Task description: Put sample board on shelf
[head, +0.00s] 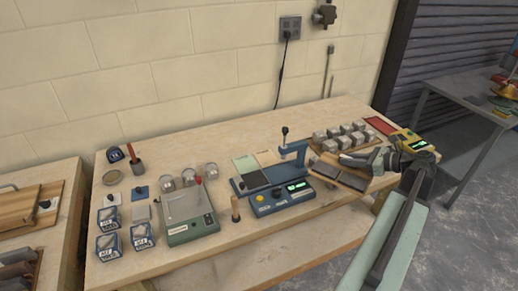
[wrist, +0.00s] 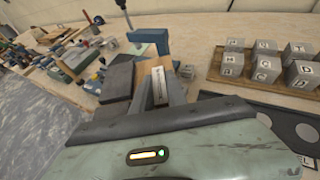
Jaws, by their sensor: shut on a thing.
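The sample board (head: 329,160) appears to be a wooden board carrying dark grey slabs, over the right part of the workbench. My gripper (head: 346,158) is shut on it at its right side. In the wrist view my gripper (wrist: 157,84) points at the wooden part of the board (wrist: 151,66), with a dark slab (wrist: 118,80) to the left. A pale strip shows between the fingers. The exact contact is partly hidden, and I cannot tell whether the board touches the bench. A lower wooden shelf (head: 270,258) shows under the bench top.
Grey cubes (head: 335,138) stand on a tray behind the board. A blue press device (head: 285,195) stands just left of it, and a yellow meter (head: 405,140) is to the right. A green scale (head: 190,215) is farther left. Another wooden bench (head: 58,165) stands at far left.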

